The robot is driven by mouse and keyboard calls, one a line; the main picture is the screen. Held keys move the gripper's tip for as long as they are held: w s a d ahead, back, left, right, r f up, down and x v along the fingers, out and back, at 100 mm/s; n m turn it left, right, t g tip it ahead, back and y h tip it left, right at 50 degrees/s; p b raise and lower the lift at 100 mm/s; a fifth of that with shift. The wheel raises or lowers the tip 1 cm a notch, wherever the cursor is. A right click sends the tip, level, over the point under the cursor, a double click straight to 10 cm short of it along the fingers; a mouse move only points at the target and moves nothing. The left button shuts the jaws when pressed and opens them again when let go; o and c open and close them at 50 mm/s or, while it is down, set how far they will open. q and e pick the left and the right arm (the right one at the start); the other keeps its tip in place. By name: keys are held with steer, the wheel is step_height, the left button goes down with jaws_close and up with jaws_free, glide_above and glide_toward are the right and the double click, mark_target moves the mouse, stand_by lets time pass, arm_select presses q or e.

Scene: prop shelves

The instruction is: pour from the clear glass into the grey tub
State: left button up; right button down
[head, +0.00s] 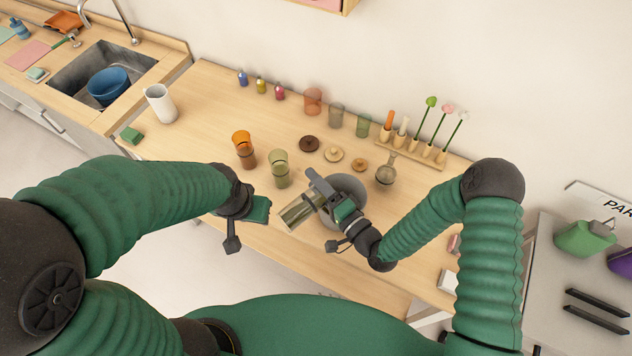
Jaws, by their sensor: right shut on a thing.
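The clear glass (298,212) is tilted far over, nearly on its side, above the table, with a dull olive-brown tint showing through it. My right gripper (322,208) is shut on it. The grey tub (351,184) stands just behind that gripper, which hides part of it. The glass's far end is hidden by the gripper, and I cannot tell which end is its mouth or whether anything flows. My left gripper (248,228) hangs at the table's front edge, left of the glass, with its fingers apart and nothing between them.
An orange glass (243,146) and a green glass (279,170) stand left of the tub. A flask (385,171) stands to its right. Lids, including a dark one (309,144), lie behind. A white jug (160,103) is far left.

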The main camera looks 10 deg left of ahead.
stand_by(0.4)
steer(key=shift+w+f+m+b, duration=0.1)
steer(key=shift+f+m+b, duration=0.3)
steer(key=shift+f+b, duration=0.1)
steer(key=shift+d, duration=0.1)
stand_by(0.6)
steer(key=shift+f+m+b, duration=0.3)
steer(key=shift+m, duration=0.1)
steer(key=shift+w, duration=0.1)
steer(key=shift+d+m, duration=0.1)
steer(key=shift+m, duration=0.3)
stand_by(0.4)
steer(key=shift+r, duration=0.1)
stand_by(1.8)
